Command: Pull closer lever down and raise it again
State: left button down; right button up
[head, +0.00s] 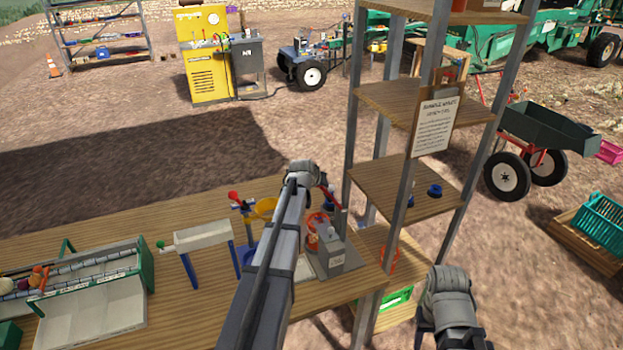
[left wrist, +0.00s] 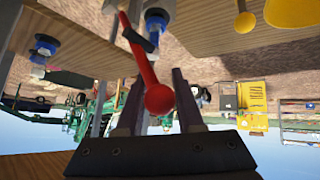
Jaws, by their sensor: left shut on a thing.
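A red lever with a round ball knob (left wrist: 160,98) runs between the two dark fingers of my left gripper (left wrist: 159,80) in the left wrist view. The gripper is shut on the lever near its knob. In the head view my left arm reaches over the workbench (head: 200,318), and its wrist hides most of the gripper and lever. Another red-knobbed lever (head: 233,196) stands farther left. My right arm is at the lower right, off the bench; its fingers do not show clearly.
A tall shelf rack (head: 420,190) with blue-rimmed items stands close to the right of my left arm. A green-ended sorting tray (head: 95,285) lies at the far left.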

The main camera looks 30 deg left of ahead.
pick_arm(q)
jog(key=w+d+r+m+g+y+p, duration=0.1)
jog(key=w+d+r+g+y+p, duration=0.1)
jog(key=w+d+g+p, duration=0.1)
jog(key=shift+w+d+g+y+p, duration=0.3)
jog(key=shift+w+d+p, duration=0.15)
jog(key=shift+w, duration=0.25)
pick_arm(e)
jog(key=shift+r, duration=2.5)
pick_arm(q)
jog(key=c, duration=0.6)
grip_release()
jog(key=shift+w, duration=0.1)
jog(key=shift+o, duration=0.3)
jog(key=shift+r, duration=0.1)
jog(key=p+v, duration=0.6)
jog(key=v, duration=0.1)
jog(key=shift+s+d+r, duration=0.15)
jog(key=shift+s+r, duration=0.1)
jog(key=shift+r, duration=0.05)
pick_arm(e)
notch_tip(320, 180, up, 6)
jog(key=shift+r, duration=0.25)
